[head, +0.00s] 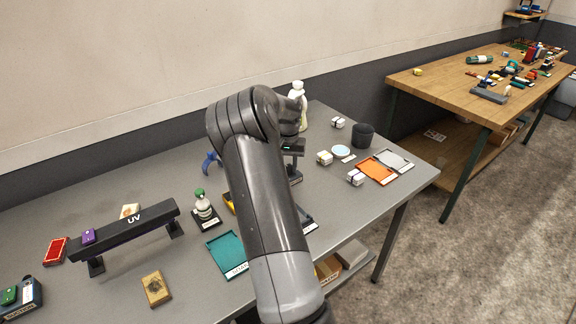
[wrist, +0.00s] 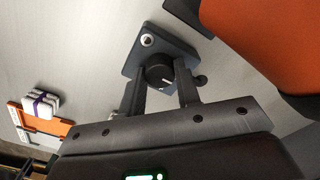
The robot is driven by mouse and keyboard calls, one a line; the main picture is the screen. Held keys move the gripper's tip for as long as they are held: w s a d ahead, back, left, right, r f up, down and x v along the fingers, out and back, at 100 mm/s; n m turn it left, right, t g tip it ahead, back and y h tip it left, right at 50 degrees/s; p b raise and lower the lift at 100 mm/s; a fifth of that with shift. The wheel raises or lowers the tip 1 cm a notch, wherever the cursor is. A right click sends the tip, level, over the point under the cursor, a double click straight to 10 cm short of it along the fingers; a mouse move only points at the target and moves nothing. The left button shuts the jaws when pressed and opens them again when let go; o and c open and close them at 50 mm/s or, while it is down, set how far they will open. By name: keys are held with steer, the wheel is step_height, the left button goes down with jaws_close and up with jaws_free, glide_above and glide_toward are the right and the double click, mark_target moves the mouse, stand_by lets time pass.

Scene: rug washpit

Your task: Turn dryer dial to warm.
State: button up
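A dark box (wrist: 190,45) with a round black dial (wrist: 163,82) shows in the wrist view; the dial carries a white mark. A small light round knob or lamp (wrist: 147,40) sits near the box's corner. My gripper (wrist: 160,78) has its two fingers apart, one on each side of the dial. Whether they touch the dial I cannot tell. I cannot read any setting label. In the head view my gripper (head: 292,150) is over the grey table, and my own arm hides much of the area around it.
A large orange body (wrist: 270,35) is close at the wrist view's right. On the grey table (head: 335,220) stand a white bottle (head: 298,108), a dark cup (head: 363,136), an orange mat (head: 372,171), banded packets (head: 355,177) and a UV bar (head: 130,224). A wooden table (head: 450,85) is behind right.

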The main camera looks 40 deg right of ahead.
steer(key=c, duration=0.4)
steer(key=shift+m, duration=0.3)
steer(key=m, duration=0.3)
steer(key=shift+m, duration=0.4)
steer(key=m, duration=1.4)
